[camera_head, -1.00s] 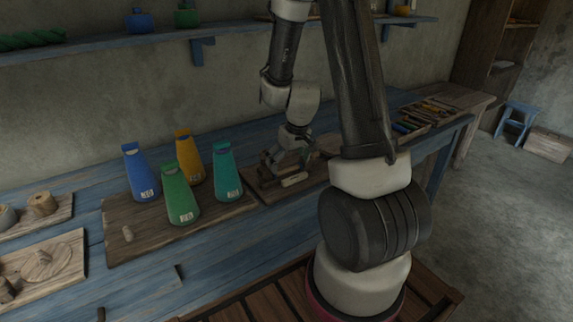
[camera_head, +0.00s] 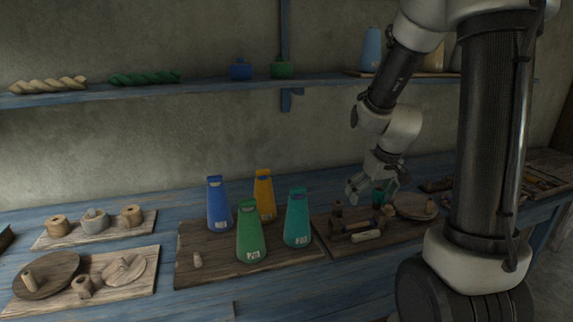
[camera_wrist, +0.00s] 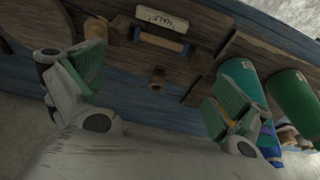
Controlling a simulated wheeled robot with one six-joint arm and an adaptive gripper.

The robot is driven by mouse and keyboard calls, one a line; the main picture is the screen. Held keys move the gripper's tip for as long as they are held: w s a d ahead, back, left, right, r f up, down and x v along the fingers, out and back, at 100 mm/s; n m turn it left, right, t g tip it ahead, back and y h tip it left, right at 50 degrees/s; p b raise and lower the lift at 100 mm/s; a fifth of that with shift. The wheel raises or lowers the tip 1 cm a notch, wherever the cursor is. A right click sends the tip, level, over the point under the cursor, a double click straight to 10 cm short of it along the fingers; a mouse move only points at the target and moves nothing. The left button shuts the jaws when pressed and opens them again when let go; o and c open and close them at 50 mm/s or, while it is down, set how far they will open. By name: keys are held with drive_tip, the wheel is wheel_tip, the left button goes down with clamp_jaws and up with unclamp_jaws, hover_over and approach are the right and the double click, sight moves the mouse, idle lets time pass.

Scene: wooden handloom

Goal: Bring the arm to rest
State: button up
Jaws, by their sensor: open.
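My gripper (camera_head: 372,186) hangs above the right-hand wooden board in the head view, with my arm bent down from the upper right. In the wrist view my gripper (camera_wrist: 155,88) has its two green-padded fingers wide apart with nothing between them. Part of the board is hidden behind my gripper and arm.
Blue, orange, green and teal cones (camera_head: 250,233) stand on a board left of my gripper. Spools (camera_head: 57,225) and discs (camera_head: 47,274) sit on boards farther left. A blue shelf (camera_head: 200,86) runs along the wall behind.

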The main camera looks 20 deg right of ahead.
drive_tip(key=s+a+r, duration=0.2)
drive_tip(key=s+r, duration=0.5)
drive_tip(key=s, duration=0.3)
drive_tip(key=s+a+r+t, duration=0.1)
drive_tip(key=s+a+r, duration=0.2)
drive_tip(key=s+r, duration=0.5)
drive_tip(key=shift+s+a+r, duration=0.15)
drive_tip(key=shift+s+r, duration=0.15)
drive_tip(key=shift+s, duration=0.7)
idle(0.4)
